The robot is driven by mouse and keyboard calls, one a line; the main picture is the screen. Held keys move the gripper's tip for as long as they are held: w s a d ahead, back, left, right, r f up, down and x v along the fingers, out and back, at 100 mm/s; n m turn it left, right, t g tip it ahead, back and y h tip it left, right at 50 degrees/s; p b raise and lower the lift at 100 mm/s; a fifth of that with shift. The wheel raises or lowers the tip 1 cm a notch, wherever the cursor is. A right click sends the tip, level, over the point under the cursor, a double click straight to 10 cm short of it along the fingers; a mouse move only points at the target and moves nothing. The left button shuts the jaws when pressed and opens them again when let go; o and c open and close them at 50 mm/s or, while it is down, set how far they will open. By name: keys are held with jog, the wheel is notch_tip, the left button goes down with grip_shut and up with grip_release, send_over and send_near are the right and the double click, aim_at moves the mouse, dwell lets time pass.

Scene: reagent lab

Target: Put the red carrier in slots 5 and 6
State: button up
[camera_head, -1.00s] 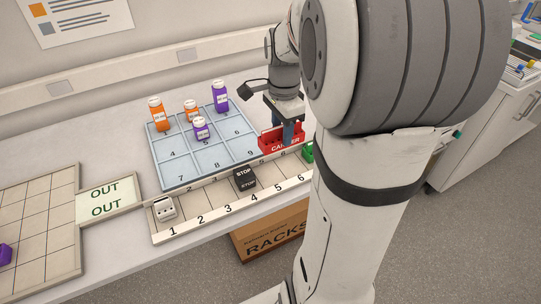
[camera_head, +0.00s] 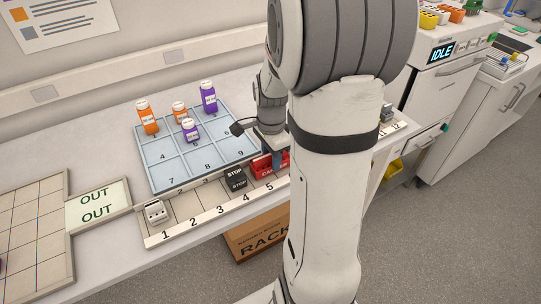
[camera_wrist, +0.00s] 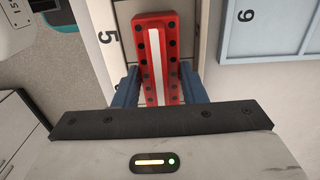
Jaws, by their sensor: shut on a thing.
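The red carrier (camera_head: 268,166) is at the numbered rail (camera_head: 208,214), just right of the black STOP block (camera_head: 236,178), near the number 5. My gripper (camera_head: 278,160) is shut on it from above. In the wrist view, the red carrier (camera_wrist: 159,60) with its white centre strip lies between my two blue fingers (camera_wrist: 160,88), beside the number 5 on the rail (camera_wrist: 108,38). My arm hides the carrier's right part and slot 6 in the head view. I cannot tell whether the carrier is fully seated.
A white block (camera_head: 156,213) sits at slot 1. Behind the rail is a blue numbered tray (camera_head: 160,158) with orange bottles (camera_head: 147,118) and purple bottles (camera_head: 208,96). An OUT tray (camera_head: 97,208) is at left. A RACKS box (camera_head: 258,240) stands below the bench.

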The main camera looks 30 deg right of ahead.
jog(key=shift+f, duration=0.2)
jog(key=o, duration=0.8)
jog(key=shift+r, duration=0.1)
notch_tip(320, 180, up, 12)
jog(key=f, duration=0.1)
jog(key=s+a+n+t, duration=0.1)
jog(key=s+a+n, duration=0.3)
jog(key=n, duration=0.2)
jog(key=s+a+n+t, duration=0.1)
jog(key=s+a+n, duration=0.3)
jog(key=n, duration=0.1)
jog(key=s+a+n, duration=0.4)
jog(key=n, duration=0.2)
jog(key=shift+s+a+f+n+t, duration=0.1)
jog(key=shift+s+f+n+t, duration=0.05)
jog(key=shift+n+t, duration=0.2)
